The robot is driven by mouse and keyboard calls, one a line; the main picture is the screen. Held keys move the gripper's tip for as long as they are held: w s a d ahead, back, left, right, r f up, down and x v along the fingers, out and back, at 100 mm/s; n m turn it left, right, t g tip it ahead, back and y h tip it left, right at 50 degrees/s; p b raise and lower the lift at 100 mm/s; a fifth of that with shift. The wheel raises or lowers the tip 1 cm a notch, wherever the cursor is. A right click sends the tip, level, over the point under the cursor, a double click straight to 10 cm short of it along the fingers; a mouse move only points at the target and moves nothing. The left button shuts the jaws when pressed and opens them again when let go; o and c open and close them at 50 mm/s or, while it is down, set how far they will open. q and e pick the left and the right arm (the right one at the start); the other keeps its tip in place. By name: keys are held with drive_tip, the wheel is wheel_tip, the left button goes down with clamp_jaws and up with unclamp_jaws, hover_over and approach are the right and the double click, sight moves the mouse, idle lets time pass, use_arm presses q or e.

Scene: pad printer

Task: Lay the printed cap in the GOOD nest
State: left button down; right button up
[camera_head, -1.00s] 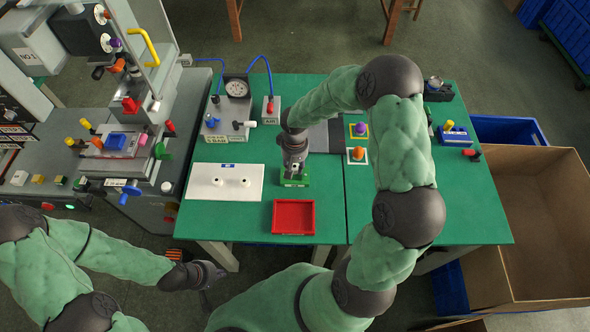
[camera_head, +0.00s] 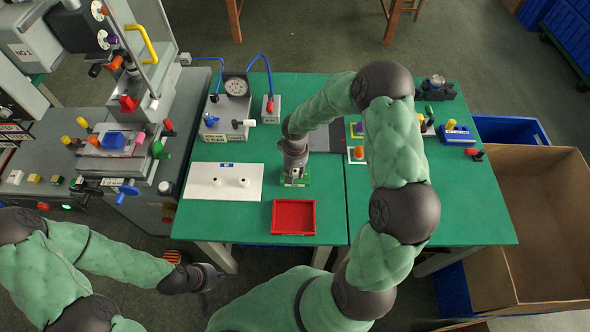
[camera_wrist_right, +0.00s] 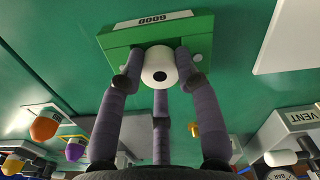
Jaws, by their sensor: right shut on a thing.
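The printed cap is a white round piece (camera_wrist_right: 158,74) with a dark dot at its middle. My right gripper (camera_head: 294,176) is shut on it, its fingers around the cap in the right wrist view (camera_wrist_right: 158,82). The GOOD nest is a green block (camera_head: 305,183) with a white label, and it also shows in the right wrist view (camera_wrist_right: 199,47). The cap is at the nest; whether it touches the nest's floor I cannot tell. My left gripper (camera_head: 208,278) hangs in front of the table at the lower left, with its fingers too small to read.
A red tray (camera_head: 293,217) lies in front of the nest. The gauge box (camera_head: 228,115) stands behind. Bare green table lies around the nest.

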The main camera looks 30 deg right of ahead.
sight(295, 171)
drive_tip(key=shift+s+a+f, duration=0.1)
drive_tip(key=shift+f, duration=0.1)
drive_tip(key=o, duration=0.8)
drive_tip(key=shift+f, duration=0.15)
drive_tip(key=shift+s, duration=0.1)
drive_tip(key=shift+r+p, duration=0.4)
drive_tip(key=shift+p, duration=0.05)
wheel_tip(295, 171, up, 13)
drive_tip(key=p, duration=0.3)
drive_tip(key=shift+w+f, duration=0.15)
drive_tip(key=shift+w, duration=0.05)
